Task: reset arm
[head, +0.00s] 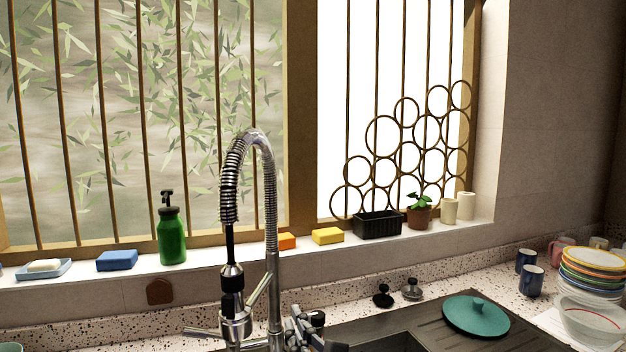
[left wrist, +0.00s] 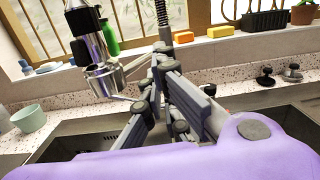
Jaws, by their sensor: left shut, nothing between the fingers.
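My left gripper (head: 308,328) shows at the bottom edge of the head view, just right of the faucet's base. In the left wrist view the gripper (left wrist: 165,62) has its fingers together with nothing between them, over the sink. The tall spring faucet (head: 272,215) rises close beside it. The faucet's spray head (left wrist: 103,78) is left of the fingers in the left wrist view. I cannot tell whether the gripper touches the faucet. My right gripper is in neither view.
The sill holds a green soap bottle (head: 172,235), a blue sponge (head: 117,260), a black planter (head: 377,224) and a potted plant (head: 419,215). A teal lid (head: 476,314) lies on the drainboard. Stacked plates (head: 592,270) and mugs stand at the right.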

